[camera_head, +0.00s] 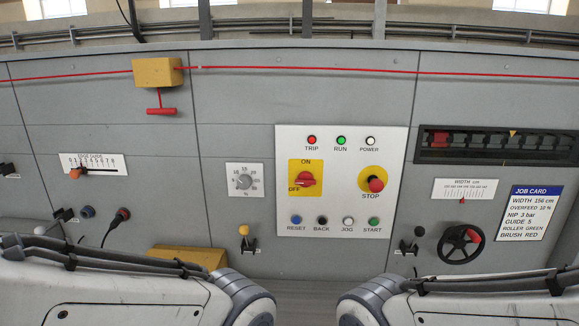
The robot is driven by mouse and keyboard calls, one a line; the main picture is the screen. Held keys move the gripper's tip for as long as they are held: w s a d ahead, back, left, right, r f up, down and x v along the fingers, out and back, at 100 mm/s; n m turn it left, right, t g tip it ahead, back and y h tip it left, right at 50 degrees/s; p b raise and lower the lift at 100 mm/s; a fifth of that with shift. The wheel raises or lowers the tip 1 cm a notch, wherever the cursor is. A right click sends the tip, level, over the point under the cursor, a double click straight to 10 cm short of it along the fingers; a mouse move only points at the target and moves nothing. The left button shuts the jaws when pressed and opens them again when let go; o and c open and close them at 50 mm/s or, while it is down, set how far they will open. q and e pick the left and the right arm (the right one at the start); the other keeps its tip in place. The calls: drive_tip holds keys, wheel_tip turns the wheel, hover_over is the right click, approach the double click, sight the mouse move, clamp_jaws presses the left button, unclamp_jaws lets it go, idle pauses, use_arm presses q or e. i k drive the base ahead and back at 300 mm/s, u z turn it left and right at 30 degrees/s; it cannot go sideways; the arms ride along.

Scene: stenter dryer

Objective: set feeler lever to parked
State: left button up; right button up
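No lever in view carries a readable "feeler" label, so I cannot tell which one is the feeler lever. A small lever with a yellow knob (244,231) stands upright on the grey panel, below the round dial. A similar lever with a black knob (419,231) is left of the handwheel. A lever with a grey knob (40,230) sits low at the far left, partly behind my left arm. No parked mark is readable. Both my arms show along the bottom edge, but neither gripper is in view.
A white control plate (341,216) has a red-on-yellow switch (306,180) and a red stop button (375,185). A black handwheel (459,244) and job card (530,213) are at right. A red cord (300,69) runs above; a red T-handle (161,111) hangs from a yellow box.

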sight(41, 230)
drive_tip(key=u, duration=1.85)
drive_tip(key=k, duration=0.3)
drive_tip(key=z, duration=0.35)
